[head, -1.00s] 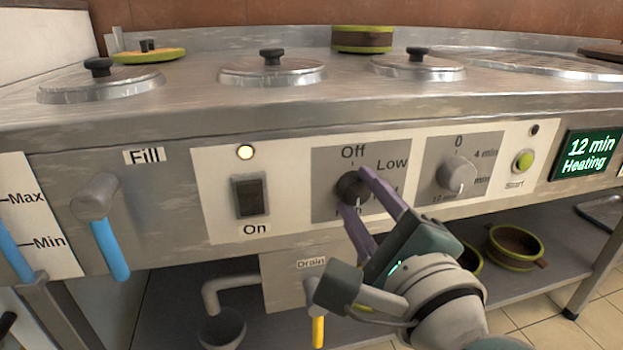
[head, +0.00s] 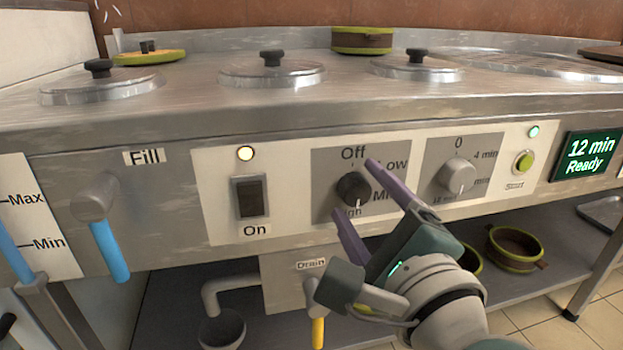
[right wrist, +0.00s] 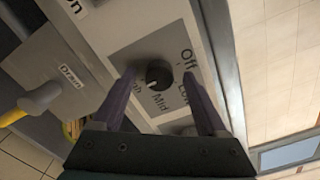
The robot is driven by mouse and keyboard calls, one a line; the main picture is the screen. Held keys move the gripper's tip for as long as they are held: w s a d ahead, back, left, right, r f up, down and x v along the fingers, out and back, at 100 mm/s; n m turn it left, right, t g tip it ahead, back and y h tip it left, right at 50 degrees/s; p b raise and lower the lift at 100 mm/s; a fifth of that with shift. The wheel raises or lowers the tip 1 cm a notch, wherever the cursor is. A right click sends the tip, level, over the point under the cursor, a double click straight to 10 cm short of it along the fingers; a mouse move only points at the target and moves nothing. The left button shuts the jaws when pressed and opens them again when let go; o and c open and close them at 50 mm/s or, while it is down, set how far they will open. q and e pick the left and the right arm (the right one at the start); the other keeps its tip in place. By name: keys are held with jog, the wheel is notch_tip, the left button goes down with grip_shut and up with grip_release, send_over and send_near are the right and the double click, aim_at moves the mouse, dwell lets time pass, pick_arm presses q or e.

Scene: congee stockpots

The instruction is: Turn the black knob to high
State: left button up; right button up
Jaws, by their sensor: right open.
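The black knob (head: 352,187) sits on a grey dial plate marked Off, Low, Mid and High on the front panel. In the right wrist view the knob (right wrist: 158,73) shows a pale mark on its Mid side; I cannot tell whether it points exactly at Mid or between Mid and High. My right gripper (head: 354,190) is open, its purple fingers spread on either side of the knob with gaps. The fingers cover part of the Low and High labels. My left gripper is not in view.
A grey timer knob (head: 457,176) and green start button (head: 524,162) are to the right. The display (head: 588,157) reads "12 min Ready". A power switch (head: 250,197) is to the left. Yellow (head: 318,332) and blue (head: 111,251) levers stick out.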

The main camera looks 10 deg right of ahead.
jog(key=s+p, duration=0.1)
jog(key=s, duration=0.9)
jog(key=shift+d, duration=0.15)
